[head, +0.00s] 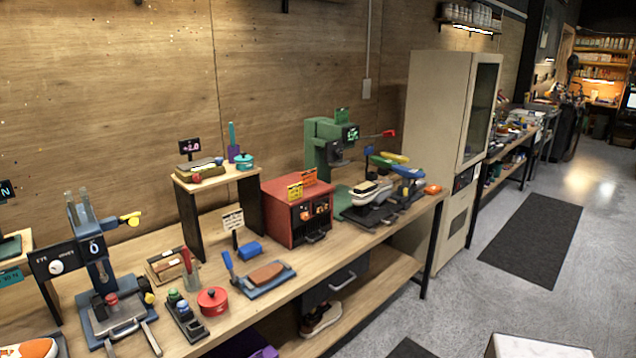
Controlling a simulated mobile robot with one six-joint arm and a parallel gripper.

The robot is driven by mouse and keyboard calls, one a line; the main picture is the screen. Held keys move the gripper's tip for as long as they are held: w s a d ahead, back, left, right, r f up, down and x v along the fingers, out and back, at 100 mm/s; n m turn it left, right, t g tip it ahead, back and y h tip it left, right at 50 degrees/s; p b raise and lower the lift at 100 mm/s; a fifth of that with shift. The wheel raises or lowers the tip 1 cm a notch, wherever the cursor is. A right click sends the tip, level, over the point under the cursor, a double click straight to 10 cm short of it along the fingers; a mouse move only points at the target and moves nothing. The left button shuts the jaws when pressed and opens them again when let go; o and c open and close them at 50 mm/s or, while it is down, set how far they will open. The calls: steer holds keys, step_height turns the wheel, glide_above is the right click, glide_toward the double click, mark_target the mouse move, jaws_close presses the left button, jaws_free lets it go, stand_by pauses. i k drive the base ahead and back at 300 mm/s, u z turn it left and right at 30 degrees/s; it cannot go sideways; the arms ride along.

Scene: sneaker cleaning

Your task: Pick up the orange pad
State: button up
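A small orange pad-like thing (432,189) lies near the right end of the long wooden workbench (345,262), close to its front edge. It is small in the picture, so I cannot make out its exact shape. A brown-orange block (266,272) lies on a blue tray (286,279) near the front edge, further left; I cannot tell if it is a pad. My gripper is not in view.
Left of the orange thing are a shoe (371,192) on a dark stand and a green press (325,148). A red cabinet (283,222) stands mid-bench. A tall beige cabinet (432,110) stands behind the bench's right end. Open grey floor (462,290) lies to the right.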

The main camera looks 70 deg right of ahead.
mark_target(433, 189)
steer(key=u, duration=0.15)
steer(key=k, duration=1.1)
steer(key=z, duration=2.3)
steer(key=k, duration=0.2)
steer(key=z, duration=1.55)
